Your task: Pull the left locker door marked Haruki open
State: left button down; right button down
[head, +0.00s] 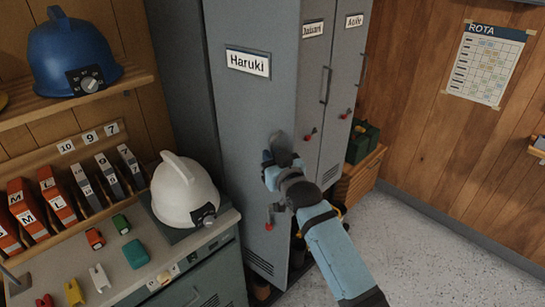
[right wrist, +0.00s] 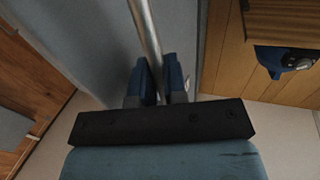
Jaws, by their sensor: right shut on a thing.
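The grey locker door marked Haruki (head: 262,105) stands at an angle to the other locker fronts, its right edge swung outward, so it looks partly open. Its label (head: 248,62) is near the top. My right gripper (head: 279,148) is at the right side of this door. In the right wrist view, its dark blue fingers (right wrist: 160,78) are shut around the upright metal bar handle (right wrist: 146,30). The door panel (right wrist: 95,45) shows behind the handle. In the head view the handle is mostly hidden by the gripper. My left gripper is not in view.
Two more lockers (head: 338,80) stand to the right, shut. A workbench (head: 215,240) with a white helmet (head: 184,190) stands close to the left, below a shelf with a blue helmet (head: 72,55). Speckled floor (head: 440,255) is clear at the lower right.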

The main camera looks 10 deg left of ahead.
jog(key=shift+r, duration=0.1)
jog(key=c, duration=1.2)
grip_release()
jog(key=shift+a, duration=0.1)
jog(key=b+v, duration=0.2)
jog(key=v, duration=1.1)
jog(key=shift+s+d, duration=0.25)
jog(key=shift+s, duration=0.05)
